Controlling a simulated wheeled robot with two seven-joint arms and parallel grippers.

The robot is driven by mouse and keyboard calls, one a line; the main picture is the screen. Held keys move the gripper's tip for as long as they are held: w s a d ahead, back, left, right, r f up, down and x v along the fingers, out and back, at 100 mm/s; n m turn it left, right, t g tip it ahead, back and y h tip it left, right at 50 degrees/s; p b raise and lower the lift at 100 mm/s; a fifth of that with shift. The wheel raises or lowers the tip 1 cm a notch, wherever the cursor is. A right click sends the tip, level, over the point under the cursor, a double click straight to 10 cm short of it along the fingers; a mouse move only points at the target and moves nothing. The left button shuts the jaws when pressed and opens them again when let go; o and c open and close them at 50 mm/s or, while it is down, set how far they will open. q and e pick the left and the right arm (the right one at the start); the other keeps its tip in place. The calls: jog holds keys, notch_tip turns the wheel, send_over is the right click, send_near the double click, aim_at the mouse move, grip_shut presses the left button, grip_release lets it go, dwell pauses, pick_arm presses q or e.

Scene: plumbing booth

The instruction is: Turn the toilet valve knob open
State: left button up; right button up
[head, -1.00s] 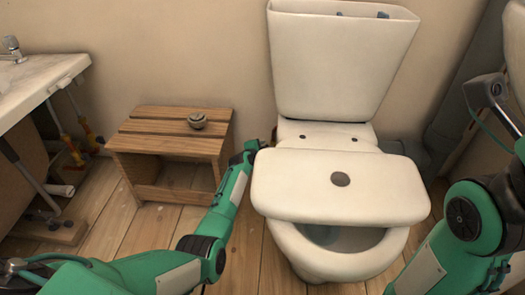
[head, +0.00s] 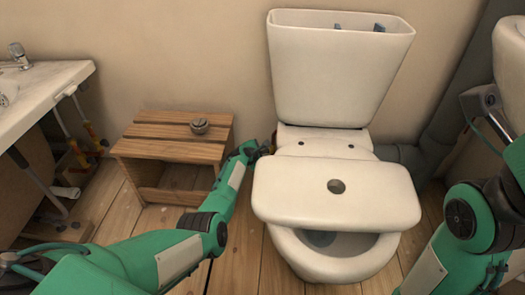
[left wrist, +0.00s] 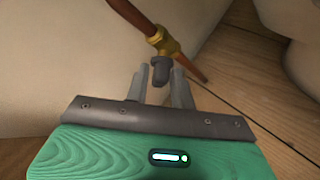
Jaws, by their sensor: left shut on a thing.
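The toilet valve, a brass body (left wrist: 165,41) on a copper pipe, shows in the left wrist view low by the wall. Its dark grey knob (left wrist: 160,71) points toward my left gripper (left wrist: 160,88). The gripper's two grey fingers stand on either side of the knob and are shut on it. In the head view my left gripper (head: 258,149) is low beside the toilet's left side, and the valve is mostly hidden there.
The toilet has an open cistern (head: 340,70), and a white lid with a round hole (head: 300,190) lies across the bowl (head: 335,262). A wooden stool (head: 170,150) with a small round metal part (head: 200,126) stands left of my left forearm. A sink (head: 45,95) is at far left.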

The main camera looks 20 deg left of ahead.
pick_arm(q)
jog(key=o, duration=0.8)
jog(key=shift+c, duration=0.2)
